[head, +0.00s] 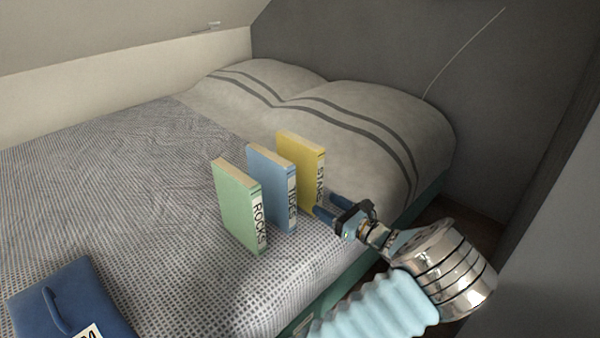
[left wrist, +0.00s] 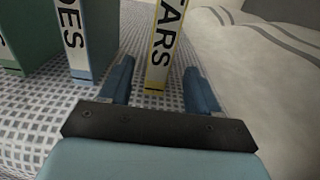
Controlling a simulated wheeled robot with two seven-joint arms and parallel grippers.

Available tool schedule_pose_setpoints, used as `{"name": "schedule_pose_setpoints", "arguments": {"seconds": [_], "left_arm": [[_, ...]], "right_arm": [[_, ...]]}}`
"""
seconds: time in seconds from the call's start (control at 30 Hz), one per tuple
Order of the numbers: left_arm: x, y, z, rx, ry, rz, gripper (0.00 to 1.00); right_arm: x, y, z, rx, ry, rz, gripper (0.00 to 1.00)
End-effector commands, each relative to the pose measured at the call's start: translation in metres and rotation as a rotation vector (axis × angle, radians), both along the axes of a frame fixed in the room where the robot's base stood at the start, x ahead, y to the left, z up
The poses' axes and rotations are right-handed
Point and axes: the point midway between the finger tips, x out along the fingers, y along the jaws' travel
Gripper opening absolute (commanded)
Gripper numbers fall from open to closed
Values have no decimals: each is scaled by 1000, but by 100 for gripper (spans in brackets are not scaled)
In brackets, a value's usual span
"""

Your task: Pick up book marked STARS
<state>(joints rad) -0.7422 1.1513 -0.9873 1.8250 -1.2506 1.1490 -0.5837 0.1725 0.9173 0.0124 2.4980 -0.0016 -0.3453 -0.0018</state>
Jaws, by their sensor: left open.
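The yellow book marked STARS (head: 302,170) stands upright on the bed, rightmost of three books in the head view. In the left wrist view its spine (left wrist: 162,45) shows upright between my two fingers, ahead of the palm. My left gripper (head: 326,207) is open, with its fingertips at the lower part of the STARS spine. In the left wrist view the left gripper (left wrist: 158,85) has one blue finger on each side of the book, with gaps showing. Whether either finger touches it I cannot tell. My right gripper is not in view.
A blue book marked TIDES (head: 272,188) and a green book marked ROCKS (head: 240,206) stand upright to the left of STARS. A dark blue case (head: 70,302) lies at the lower left. Pillows (head: 350,125) lie behind.

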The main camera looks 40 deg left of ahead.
Motion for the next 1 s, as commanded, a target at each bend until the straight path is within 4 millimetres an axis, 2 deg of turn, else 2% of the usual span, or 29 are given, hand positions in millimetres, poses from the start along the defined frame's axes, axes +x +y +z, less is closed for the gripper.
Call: {"name": "schedule_pose_setpoints", "arguments": {"seconds": [0.1,0.37,0.67,0.9,1.0], "left_arm": [[1,22,-2,0,1,3,62],[3,41,-1,0,1,1,62],[7,86,-2,0,0,1,62],[8,90,0,0,0,-1,62],[8,90,0,0,1,0,48]], "right_arm": [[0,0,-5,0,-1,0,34],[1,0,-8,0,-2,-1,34],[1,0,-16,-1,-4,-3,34],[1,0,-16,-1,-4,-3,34],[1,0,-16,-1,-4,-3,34]]}}
